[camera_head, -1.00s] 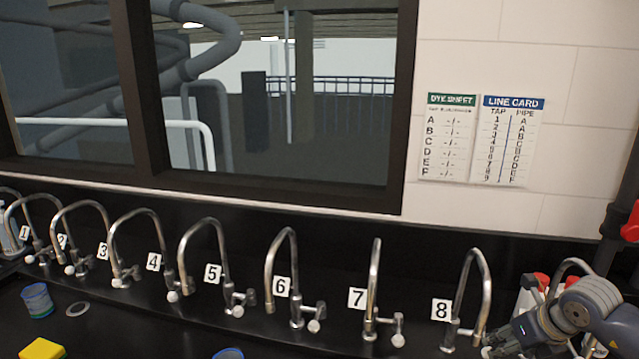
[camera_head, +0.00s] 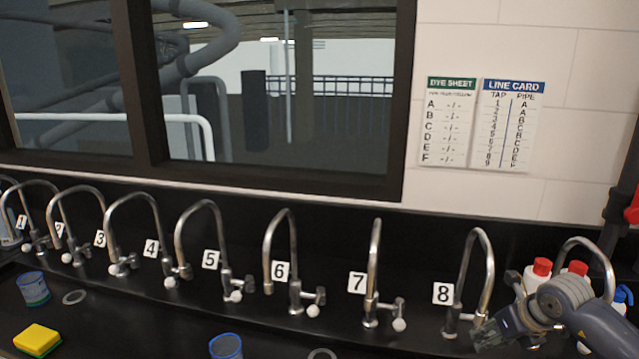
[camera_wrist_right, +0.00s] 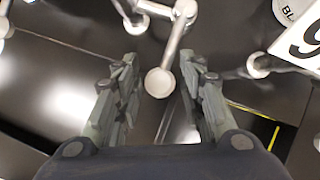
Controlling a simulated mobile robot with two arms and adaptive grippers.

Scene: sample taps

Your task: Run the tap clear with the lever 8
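Tap 8 (camera_head: 490,275) is a curved steel tap beside a white label "8" (camera_head: 443,293) at the right of the row. My right gripper (camera_head: 484,338) is at its base and hides its lever in the head view. In the right wrist view, my right gripper (camera_wrist_right: 158,92) is open, and a lever with a pale round knob (camera_wrist_right: 158,83) shows between its fingers. Label "9" lies to its right, which fits tap 8. I cannot tell whether the fingers touch it. My left gripper is not in view.
Tap 7 (camera_head: 374,262) stands to the left, with further taps beyond. Red-capped bottles (camera_head: 541,267) stand behind my right arm. A blue-rimmed cup (camera_head: 227,346), another cup (camera_head: 34,288) and a yellow sponge (camera_head: 37,340) are on the black counter. A line card (camera_head: 508,125) hangs on the wall.

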